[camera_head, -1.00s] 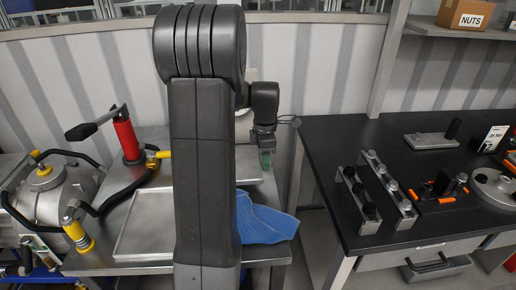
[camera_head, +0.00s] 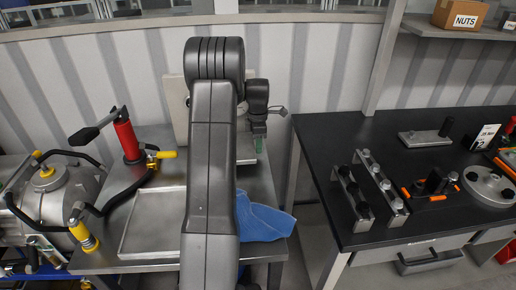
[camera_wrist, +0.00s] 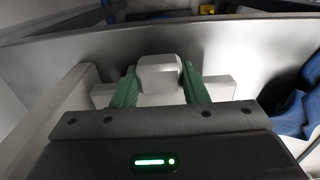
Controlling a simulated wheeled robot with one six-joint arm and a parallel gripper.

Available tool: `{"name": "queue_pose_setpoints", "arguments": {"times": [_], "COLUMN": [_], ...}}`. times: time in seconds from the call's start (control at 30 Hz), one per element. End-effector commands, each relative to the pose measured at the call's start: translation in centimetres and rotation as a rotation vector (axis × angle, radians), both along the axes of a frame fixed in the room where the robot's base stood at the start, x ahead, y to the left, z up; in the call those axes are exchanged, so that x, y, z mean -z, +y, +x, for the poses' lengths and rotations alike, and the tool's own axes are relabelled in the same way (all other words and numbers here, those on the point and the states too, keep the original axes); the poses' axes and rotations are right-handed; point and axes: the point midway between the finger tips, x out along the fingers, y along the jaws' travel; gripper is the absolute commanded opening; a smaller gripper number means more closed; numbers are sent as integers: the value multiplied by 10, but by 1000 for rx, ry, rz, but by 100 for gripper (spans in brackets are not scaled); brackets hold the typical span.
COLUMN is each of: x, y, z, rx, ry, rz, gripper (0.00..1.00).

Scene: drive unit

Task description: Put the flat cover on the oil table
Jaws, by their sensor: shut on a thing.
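My gripper (camera_head: 258,134) has green fingers and is above the right back part of the metal oil table (camera_head: 262,187). In the wrist view my gripper (camera_wrist: 160,90) is shut on a pale grey block, which looks like the grip of the flat cover. In the head view a pale flat plate (camera_head: 175,108), likely the flat cover, shows behind my arm at the table's back, raised and facing the camera. My arm hides its middle and much of the table.
A shallow tray (camera_head: 126,232) lies on the oil table. A red pump (camera_head: 127,140) with a black lever stands behind it. A blue cloth (camera_head: 262,220) hangs over the right edge. A black workbench (camera_head: 330,210) with metal parts stands to the right.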

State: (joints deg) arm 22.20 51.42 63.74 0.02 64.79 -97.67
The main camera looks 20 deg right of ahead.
Motion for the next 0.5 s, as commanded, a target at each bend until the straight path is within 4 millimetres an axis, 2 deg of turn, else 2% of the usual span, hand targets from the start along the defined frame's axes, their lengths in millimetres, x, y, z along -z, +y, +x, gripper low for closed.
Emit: {"name": "queue_pose_setpoints", "arguments": {"times": [0.2,0.5], "x": [29,35], "y": [0,-1], "z": [-1,4], "rx": [0,0], "ry": [3,-1], "rz": [1,0], "gripper": [0,0]}}
